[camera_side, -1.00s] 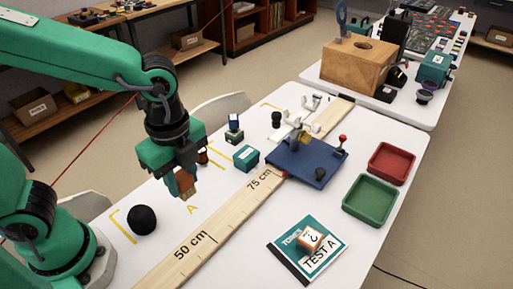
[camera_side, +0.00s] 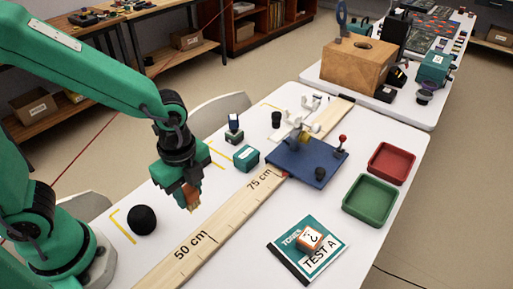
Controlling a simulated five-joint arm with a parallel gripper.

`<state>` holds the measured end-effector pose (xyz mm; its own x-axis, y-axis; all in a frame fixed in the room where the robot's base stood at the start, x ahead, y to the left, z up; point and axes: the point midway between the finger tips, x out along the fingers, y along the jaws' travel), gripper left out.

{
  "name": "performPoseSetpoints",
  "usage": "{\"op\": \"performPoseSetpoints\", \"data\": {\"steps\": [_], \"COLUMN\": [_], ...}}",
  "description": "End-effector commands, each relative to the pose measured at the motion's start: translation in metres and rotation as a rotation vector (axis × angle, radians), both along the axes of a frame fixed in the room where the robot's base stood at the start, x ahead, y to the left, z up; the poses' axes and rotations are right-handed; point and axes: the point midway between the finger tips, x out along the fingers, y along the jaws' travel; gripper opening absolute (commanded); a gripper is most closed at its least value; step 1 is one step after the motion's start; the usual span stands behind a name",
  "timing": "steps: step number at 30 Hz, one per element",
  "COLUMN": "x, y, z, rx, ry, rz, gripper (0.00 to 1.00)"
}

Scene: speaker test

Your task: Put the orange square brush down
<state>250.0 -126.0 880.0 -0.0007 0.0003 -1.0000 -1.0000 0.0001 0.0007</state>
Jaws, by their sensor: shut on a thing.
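My gripper (camera_side: 188,194) points down over the white table, left of the wooden ruler. It is shut on the orange square brush (camera_side: 193,199), an orange-brown piece that shows between and below the green fingers. Most of the brush is hidden by the fingers. It is low, close to the table top, but I cannot tell whether it touches.
The ruler (camera_side: 222,222) runs diagonally beside my gripper. A black ball (camera_side: 142,220) sits to the left. A teal box (camera_side: 246,157) and a blue plate (camera_side: 290,168) lie to the right. Green (camera_side: 371,221) and red (camera_side: 391,177) trays stand further right.

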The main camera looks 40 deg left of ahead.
Motion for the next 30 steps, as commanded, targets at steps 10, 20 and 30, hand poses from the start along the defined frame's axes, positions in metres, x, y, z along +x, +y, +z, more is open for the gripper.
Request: {"op": "performPoseSetpoints", "data": {"steps": [10,20,30], "x": [0.033,0.058,0.060], "y": [0.037,0.064,0.066], "z": [-0.030,-0.052,-0.056], "rx": [0.001,0.000,0.000], "ry": [0.002,0.000,0.000], "rz": [0.005,0.002,-0.001], "gripper": [0.08,0.08,0.08]}}
